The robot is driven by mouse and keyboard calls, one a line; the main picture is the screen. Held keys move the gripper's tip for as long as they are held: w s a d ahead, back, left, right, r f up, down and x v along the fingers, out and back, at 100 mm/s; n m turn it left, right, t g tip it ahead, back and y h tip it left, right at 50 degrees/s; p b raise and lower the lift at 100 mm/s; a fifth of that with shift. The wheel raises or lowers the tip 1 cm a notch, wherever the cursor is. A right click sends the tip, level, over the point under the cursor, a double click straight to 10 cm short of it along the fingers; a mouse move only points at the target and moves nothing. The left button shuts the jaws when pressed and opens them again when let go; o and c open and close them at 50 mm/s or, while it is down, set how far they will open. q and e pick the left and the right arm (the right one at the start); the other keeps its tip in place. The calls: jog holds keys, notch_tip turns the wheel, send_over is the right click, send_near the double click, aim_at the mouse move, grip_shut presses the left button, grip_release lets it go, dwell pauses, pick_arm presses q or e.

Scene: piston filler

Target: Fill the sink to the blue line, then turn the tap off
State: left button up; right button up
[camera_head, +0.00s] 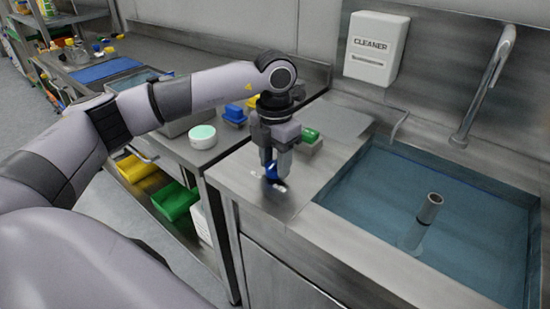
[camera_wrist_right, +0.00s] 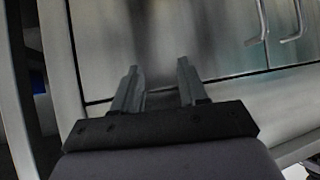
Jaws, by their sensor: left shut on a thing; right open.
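The sink (camera_head: 330,190) at the right holds bluish water (camera_head: 400,190), with a grey standpipe (camera_head: 430,208) rising through the surface. I cannot make out a separate blue line. The tap spout (camera_head: 490,85) curves over the sink's back right; no stream of water shows under it. My left gripper (camera_head: 275,174) points down at the counter left of the sink and is shut on a small blue-and-white handle (camera_head: 272,171), partly hidden by the fingers. It looks like the tap's control, but I cannot be sure. My right gripper (camera_wrist_right: 160,88) is open and empty, facing steel cabinet doors.
A white cleaner dispenser (camera_head: 376,48) hangs on the back wall. A green-topped block (camera_head: 311,137) stands behind my left gripper. A round white-and-green container (camera_head: 203,136) and blue block (camera_head: 235,113) sit on the left counter. Yellow and green bins (camera_head: 173,200) are below. Cabinet handles (camera_wrist_right: 262,22) show ahead of my right gripper.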

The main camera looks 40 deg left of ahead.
aim_at(274, 165)
pick_arm(q)
jog(key=n, duration=0.3)
jog(key=shift+r+n+p, duration=0.1)
jog(key=shift+n+p, duration=0.2)
jog(key=shift+a+n+p, duration=0.1)
jog(key=shift+n+p, duration=0.25)
jog(key=shift+n, duration=1.35)
jog(key=o, duration=1.1)
jog(key=shift+c, duration=0.2)
notch_tip(274, 165, up, 7)
jog(key=shift+r, duration=0.1)
